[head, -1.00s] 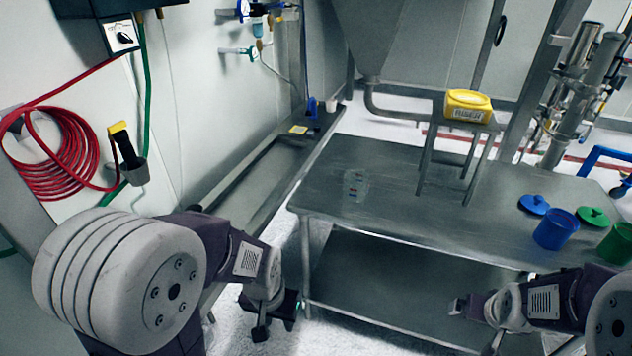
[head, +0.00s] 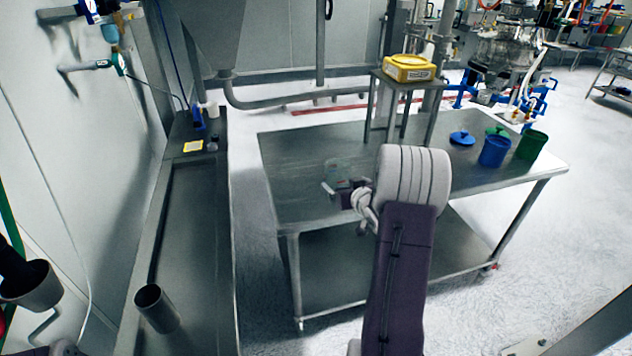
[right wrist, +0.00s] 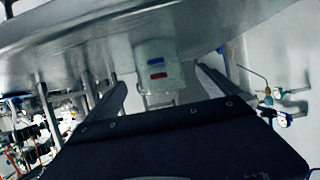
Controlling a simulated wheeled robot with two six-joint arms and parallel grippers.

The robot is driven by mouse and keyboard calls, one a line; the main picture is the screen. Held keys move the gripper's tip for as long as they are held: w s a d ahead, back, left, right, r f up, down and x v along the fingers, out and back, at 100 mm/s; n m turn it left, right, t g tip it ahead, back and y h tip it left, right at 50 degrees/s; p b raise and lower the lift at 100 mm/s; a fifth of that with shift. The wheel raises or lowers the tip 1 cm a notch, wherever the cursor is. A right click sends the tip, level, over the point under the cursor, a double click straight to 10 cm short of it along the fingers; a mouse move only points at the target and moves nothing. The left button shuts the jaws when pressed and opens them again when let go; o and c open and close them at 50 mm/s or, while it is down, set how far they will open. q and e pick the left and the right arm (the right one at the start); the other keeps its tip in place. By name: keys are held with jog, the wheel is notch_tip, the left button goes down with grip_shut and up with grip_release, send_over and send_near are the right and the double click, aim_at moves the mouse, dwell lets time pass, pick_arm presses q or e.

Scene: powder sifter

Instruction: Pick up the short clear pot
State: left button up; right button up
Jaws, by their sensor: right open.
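The short clear pot (head: 338,168) stands on the steel table (head: 285,165), near its left end. My right gripper (head: 337,187) is open at the pot's near side. In the right wrist view the pot appears between the two spread fingers (right wrist: 161,82). I cannot tell whether either finger touches it. In the head view the gripper and wrist hide part of the pot's lower side. My left gripper is out of view.
A small steel stand (head: 403,88) with a yellow tub (head: 409,69) on top is behind the pot. A blue pot (head: 494,151), a green pot (head: 531,145) and a blue lid (head: 462,138) are at the table's right. A steel trough (head: 190,230) runs along the left wall.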

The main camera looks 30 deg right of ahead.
aim_at(341, 182)
jog(key=x, duration=0.3)
jog(key=shift+d+f, duration=0.25)
jog(key=shift+d, duration=0.1)
jog(key=shift+w+a+f, duration=0.15)
jog(key=shift+w, duration=0.4)
jog(key=x, duration=0.4)
jog(key=shift+w+f, duration=0.2)
jog(key=shift+r, duration=0.1)
jog(key=shift+s, duration=0.1)
jog(key=c, duration=1.4)
